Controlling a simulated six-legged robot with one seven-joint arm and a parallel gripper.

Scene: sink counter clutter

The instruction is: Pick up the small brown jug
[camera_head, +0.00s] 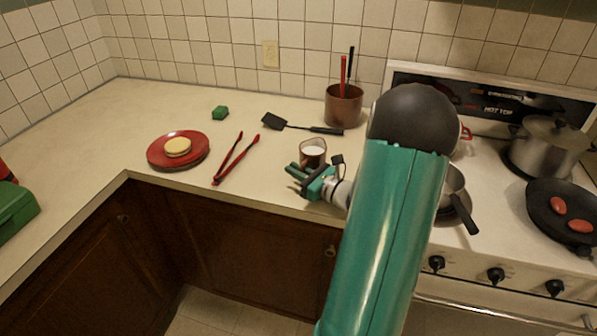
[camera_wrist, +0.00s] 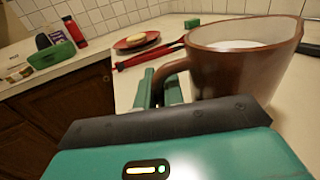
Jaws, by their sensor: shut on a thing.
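The small brown jug (camera_head: 313,150) stands upright near the front edge of the counter, with white contents inside. In the wrist view the jug (camera_wrist: 235,68) fills the upper right, its handle toward me. My gripper (camera_head: 296,172) is at the jug's near side. In the wrist view my gripper's two green fingers (camera_wrist: 160,88) are shut on the jug's handle. The jug's base is partly hidden behind my gripper, so I cannot tell whether it touches the counter.
Red tongs (camera_head: 232,160), a red plate (camera_head: 160,162) with a pale round item, a black spatula (camera_head: 290,124) and a green block (camera_head: 220,112) lie left and behind. A brown utensil pot (camera_head: 343,107) stands behind. The stove (camera_head: 500,222) with pans is right.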

